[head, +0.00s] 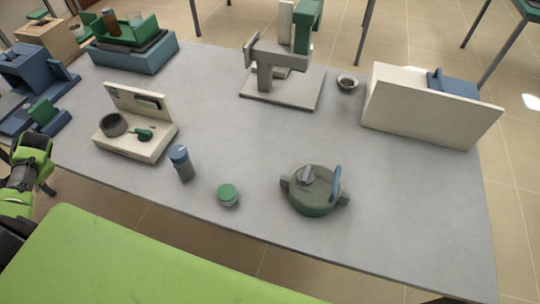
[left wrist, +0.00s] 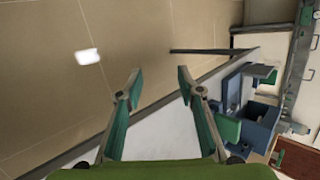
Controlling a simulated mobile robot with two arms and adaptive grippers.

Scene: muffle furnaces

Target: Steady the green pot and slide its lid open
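The green pot (head: 309,206) stands upright near the front edge of the grey table in the head view. It has grey side handles, and its grey-green lid (head: 319,186) sits on top with a grey knob and an upright blue handle. My left arm shows at the left edge of the head view, far from the pot. In the left wrist view my left gripper (left wrist: 158,73) is open, with nothing between its fingers, and points past the table edge towards the floor. The pot is not in the left wrist view. My right gripper is in neither view.
A small green-lidded jar (head: 228,195) and a blue-topped grey cylinder (head: 181,163) stand left of the pot. A cream stand (head: 150,148), a grey press-like device (head: 282,88), a small bowl (head: 347,82) and a cream box (head: 425,108) lie farther back. The table around the pot is clear.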

